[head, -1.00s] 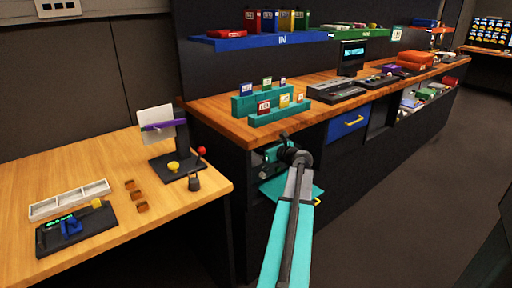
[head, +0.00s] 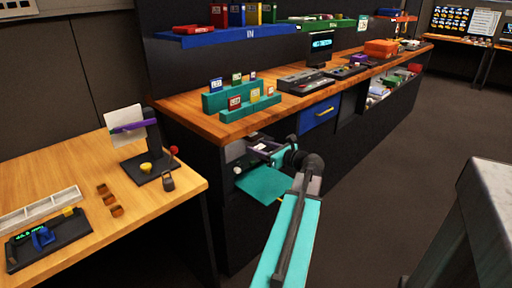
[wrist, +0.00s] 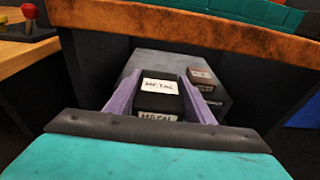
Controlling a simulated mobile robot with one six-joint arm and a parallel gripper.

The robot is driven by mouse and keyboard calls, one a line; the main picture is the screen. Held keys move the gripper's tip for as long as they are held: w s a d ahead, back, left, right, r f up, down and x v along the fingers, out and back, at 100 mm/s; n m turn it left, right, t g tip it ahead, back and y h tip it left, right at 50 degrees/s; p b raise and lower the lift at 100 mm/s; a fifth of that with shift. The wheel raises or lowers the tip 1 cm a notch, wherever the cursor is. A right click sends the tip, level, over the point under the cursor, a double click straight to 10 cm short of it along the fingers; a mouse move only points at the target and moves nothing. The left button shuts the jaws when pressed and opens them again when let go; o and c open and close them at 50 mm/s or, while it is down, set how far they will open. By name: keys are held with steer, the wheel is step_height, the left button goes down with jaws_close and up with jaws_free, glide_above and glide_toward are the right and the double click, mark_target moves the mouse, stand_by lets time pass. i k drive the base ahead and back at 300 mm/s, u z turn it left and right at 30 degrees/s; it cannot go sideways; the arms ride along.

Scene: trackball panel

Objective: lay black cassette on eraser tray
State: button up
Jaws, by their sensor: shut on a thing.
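In the wrist view, the black cassette (wrist: 158,103) has white labels reading METAL. It sits between the purple fingers of my gripper (wrist: 160,88), which is shut on it. In the head view, my gripper (head: 262,149) is at the open cabinet bay under the wooden counter; the cassette is too small there to make out clearly. Nothing in view is marked as an eraser tray. A black device (head: 72,232) with a green display and a blue part lies on the left desk, beside a white divided tray (head: 35,211). I cannot tell which is the eraser tray.
A grey box (wrist: 143,62) carrying a brown labelled cassette (wrist: 203,78) is beyond the fingers. A teal flap (head: 262,186) is open below my gripper. The counter edge (wrist: 220,35) is close above. A black stand (head: 150,168) is on the left desk.

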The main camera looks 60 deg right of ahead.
mark_target(261, 185)
steer(key=u, duration=0.05)
steer(key=k, duration=1)
steer(key=z, duration=0.05)
